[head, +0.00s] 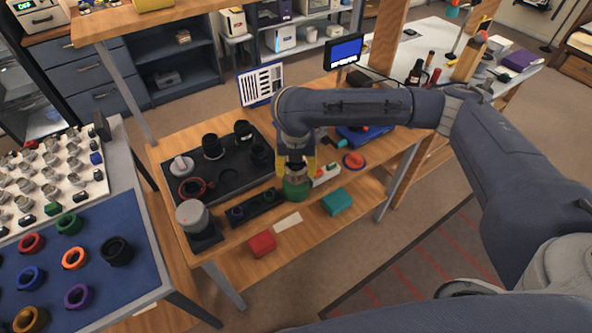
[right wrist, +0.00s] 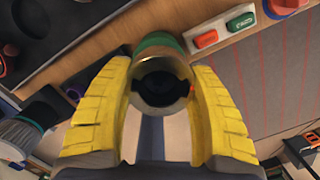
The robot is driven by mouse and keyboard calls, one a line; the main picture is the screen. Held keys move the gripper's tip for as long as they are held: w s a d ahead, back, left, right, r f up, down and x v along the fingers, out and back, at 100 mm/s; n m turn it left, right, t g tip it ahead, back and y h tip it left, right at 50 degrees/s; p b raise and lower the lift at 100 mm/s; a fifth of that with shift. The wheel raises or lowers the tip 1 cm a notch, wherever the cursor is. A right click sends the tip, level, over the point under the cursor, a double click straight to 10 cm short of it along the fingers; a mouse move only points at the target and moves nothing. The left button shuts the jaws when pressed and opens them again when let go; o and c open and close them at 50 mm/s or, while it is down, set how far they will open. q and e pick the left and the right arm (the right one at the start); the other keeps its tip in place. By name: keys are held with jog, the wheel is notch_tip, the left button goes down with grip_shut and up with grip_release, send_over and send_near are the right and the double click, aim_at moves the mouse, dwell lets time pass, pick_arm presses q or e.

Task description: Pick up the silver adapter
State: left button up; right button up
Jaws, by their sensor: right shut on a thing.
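My right gripper (head: 296,168) points down over the front of the wooden workbench. Its yellow fingers also show in the right wrist view (right wrist: 162,100). They are shut on a hollow cylinder (right wrist: 162,82) with a metallic rim and a dark bore. A green band (right wrist: 158,42) shows at its far end, and the green part (head: 296,189) shows below the fingers in the head view. I cannot tell whether the green is one piece with the cylinder. A silver-grey round part (head: 182,166) sits on the black tray. My left gripper is out of view.
The black tray (head: 222,190) holds several dark lens parts. A grey cylinder (head: 192,214) stands at its front left. A red disc (head: 354,160) is right of my gripper.

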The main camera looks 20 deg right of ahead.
aim_at(296, 168)
notch_tip(296, 168, up, 18)
jog(key=w+d+f+m, duration=0.25)
jog(key=w+d, duration=0.25)
jog(key=w, duration=0.3)
jog(key=w+d+f+m, duration=0.2)
jog(key=w+d+f, duration=0.25)
jog(key=w, duration=0.25)
jog(key=shift+h, duration=0.3)
jog(key=shift+w+f, duration=0.2)
jog(key=shift+f, duration=2.45)
jog(key=shift+f, duration=0.85)
dwell(0.8)
